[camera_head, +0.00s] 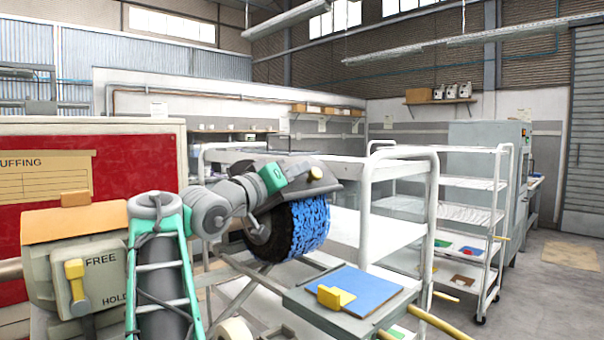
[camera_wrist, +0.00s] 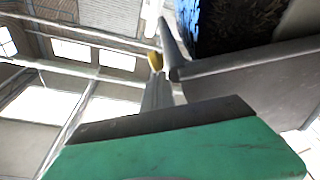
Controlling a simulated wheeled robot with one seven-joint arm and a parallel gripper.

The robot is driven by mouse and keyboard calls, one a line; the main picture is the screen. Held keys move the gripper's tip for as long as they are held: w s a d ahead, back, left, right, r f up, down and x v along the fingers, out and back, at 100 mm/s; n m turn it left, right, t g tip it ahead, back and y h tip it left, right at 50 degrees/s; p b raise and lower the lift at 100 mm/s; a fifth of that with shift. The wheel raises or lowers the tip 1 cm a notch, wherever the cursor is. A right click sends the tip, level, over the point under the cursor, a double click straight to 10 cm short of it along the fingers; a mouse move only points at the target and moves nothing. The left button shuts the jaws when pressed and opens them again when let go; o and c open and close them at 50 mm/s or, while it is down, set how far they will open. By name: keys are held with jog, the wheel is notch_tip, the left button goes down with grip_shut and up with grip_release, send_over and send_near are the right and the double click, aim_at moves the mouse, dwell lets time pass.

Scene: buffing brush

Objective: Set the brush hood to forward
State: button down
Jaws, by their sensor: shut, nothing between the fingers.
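The blue-bristled brush (camera_head: 310,228) stands in the middle of the head view, and its bristles also show at the top of the wrist view (camera_wrist: 240,18). The dark grey brush hood (camera_head: 325,190) covers the brush's upper side. A yellow knob (camera_head: 316,173) sits at the hood's top; a small yellow piece (camera_wrist: 155,60) shows near the grey bar in the wrist view. My gripper (camera_head: 300,174), with its green body, is beside the hood close to the knob. It is shut and empty. Whether it touches the knob or hood I cannot tell.
A box marked FREE and HOLD with a yellow lever (camera_head: 76,285) stands at the left. A blue pad with a yellow block (camera_head: 336,297) lies in front below the brush. White cart rails (camera_head: 430,220) stand close on the right. Open floor lies far right.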

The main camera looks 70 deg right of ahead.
jog(key=shift+f, duration=0.1)
jog(key=shift+r+p, duration=0.3)
jog(key=shift+p, duration=0.15)
jog(key=r+p, duration=0.1)
jog(key=w+r+p, duration=0.1)
jog(key=r+p, duration=0.1)
jog(key=shift+w+a, duration=0.2)
jog(key=shift+w, duration=0.15)
jog(key=b+v, duration=0.3)
jog(key=v, duration=0.7)
jog(key=shift+w+a+f, duration=0.2)
jog(key=shift+w+a, duration=0.05)
jog(key=shift+w, duration=0.15)
